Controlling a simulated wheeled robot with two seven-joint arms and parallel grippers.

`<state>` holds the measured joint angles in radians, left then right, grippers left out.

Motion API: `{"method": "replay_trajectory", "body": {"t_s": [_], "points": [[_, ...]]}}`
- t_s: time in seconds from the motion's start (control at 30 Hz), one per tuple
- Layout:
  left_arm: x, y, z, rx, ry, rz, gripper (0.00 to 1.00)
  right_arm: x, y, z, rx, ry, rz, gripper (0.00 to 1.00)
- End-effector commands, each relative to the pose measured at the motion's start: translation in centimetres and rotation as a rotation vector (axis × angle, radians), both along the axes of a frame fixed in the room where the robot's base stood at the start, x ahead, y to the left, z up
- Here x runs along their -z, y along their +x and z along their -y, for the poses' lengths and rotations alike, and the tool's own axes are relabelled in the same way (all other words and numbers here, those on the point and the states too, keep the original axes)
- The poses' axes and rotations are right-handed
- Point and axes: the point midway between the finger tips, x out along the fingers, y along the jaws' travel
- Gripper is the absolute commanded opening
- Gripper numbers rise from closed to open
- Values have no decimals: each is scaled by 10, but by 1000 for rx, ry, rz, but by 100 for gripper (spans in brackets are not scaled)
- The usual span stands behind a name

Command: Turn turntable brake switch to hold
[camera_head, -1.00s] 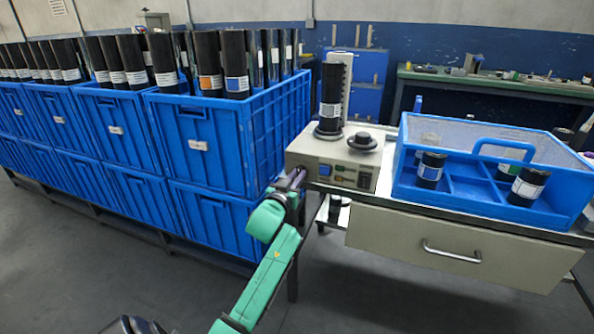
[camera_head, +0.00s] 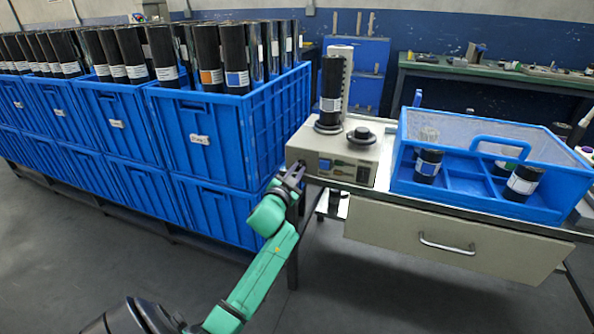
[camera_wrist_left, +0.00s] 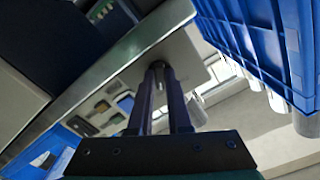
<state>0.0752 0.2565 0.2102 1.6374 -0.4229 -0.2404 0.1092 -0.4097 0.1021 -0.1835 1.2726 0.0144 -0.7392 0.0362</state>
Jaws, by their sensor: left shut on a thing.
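A black labelled roll (camera_head: 331,95) stands upright on the turntable. My left gripper (camera_head: 297,174) is at the box's left side. In the left wrist view its two fingers (camera_wrist_left: 160,75) are shut on a small part at that side, apparently the brake switch, which they mostly hide. The switch's position cannot be read. The front panel controls (camera_wrist_left: 105,108) show beside the fingers. My right gripper is not in view.
Stacked blue crates (camera_head: 210,150) full of black rolls stand close left of my left arm. A blue divided tray (camera_head: 470,195) with a few rolls lies on the bench right of the box. A drawer (camera_head: 440,245) is below. Floor in front is clear.

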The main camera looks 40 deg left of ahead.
Motion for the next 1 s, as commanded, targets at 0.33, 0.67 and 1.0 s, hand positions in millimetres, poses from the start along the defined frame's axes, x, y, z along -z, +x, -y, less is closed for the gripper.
{"method": "replay_trajectory", "body": {"t_s": [0.33, 0.67, 1.0], "points": [[2, 0, 0, 1, 1, -3, 28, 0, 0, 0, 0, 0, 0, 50], [1, 0, 0, 0, 0, -2, 46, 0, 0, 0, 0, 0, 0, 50], [1, -45, 16, 1, -2, -5, 46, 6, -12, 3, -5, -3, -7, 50]]}}
